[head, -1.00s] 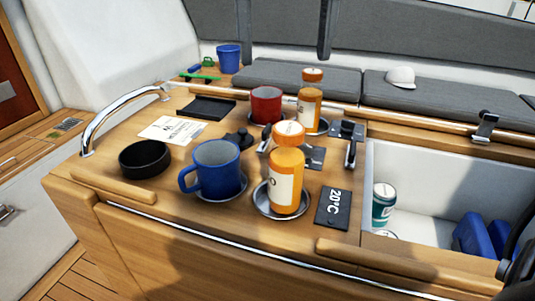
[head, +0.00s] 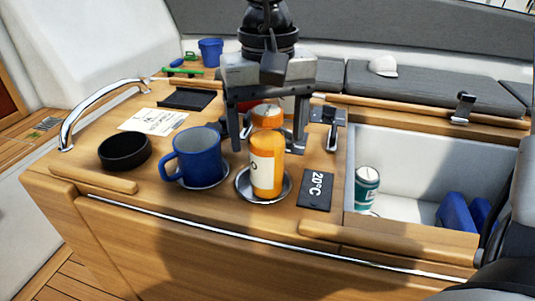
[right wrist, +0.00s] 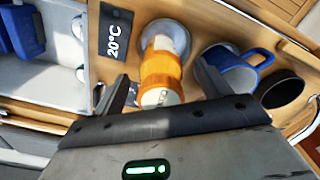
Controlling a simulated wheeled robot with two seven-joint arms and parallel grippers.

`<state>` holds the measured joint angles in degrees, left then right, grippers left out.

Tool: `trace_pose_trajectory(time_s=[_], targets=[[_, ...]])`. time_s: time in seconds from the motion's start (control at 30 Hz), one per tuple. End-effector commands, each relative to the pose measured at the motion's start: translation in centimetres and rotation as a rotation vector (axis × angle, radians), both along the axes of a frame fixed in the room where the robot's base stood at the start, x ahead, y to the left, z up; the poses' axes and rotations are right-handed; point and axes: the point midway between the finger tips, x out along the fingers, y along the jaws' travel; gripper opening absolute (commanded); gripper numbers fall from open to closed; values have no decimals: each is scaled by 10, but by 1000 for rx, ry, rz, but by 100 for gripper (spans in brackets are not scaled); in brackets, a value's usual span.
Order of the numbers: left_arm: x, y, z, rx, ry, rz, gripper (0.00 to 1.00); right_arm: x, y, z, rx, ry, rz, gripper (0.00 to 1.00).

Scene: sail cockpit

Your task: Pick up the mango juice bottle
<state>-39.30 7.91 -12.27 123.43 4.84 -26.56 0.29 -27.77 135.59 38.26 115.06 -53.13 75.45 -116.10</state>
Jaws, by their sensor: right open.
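In the right wrist view the bottle (right wrist: 160,68) shows between the open fingers (right wrist: 162,88), cap towards the gripper. I cannot tell whether a finger touches it. A second orange bottle, seen behind earlier, is now hidden by my right gripper. My left gripper is not in view.
A blue mug (head: 196,155) stands close left of the bottle, with a black bowl (head: 125,150) further left. A black "20°C" plate (head: 317,188) lies to the right. Beyond it is an open white bin (head: 408,145) holding a green can (head: 366,188).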

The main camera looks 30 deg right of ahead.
Motion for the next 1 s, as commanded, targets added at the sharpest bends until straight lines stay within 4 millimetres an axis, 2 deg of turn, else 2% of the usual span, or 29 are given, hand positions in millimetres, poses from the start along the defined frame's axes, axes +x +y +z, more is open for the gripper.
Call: trace_pose_trajectory(time_s=[0.27,0.3,0.5,0.83,1.0], targets=[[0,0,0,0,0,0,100,0,0,-6,0,-2,0,76],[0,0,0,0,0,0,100,0,0,-6,0,-2,0,73],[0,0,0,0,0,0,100,0,0,-5,0,-2,0,19],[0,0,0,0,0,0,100,1,0,-2,1,-4,0,19],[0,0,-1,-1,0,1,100,1,0,11,1,-7,-1,19]])
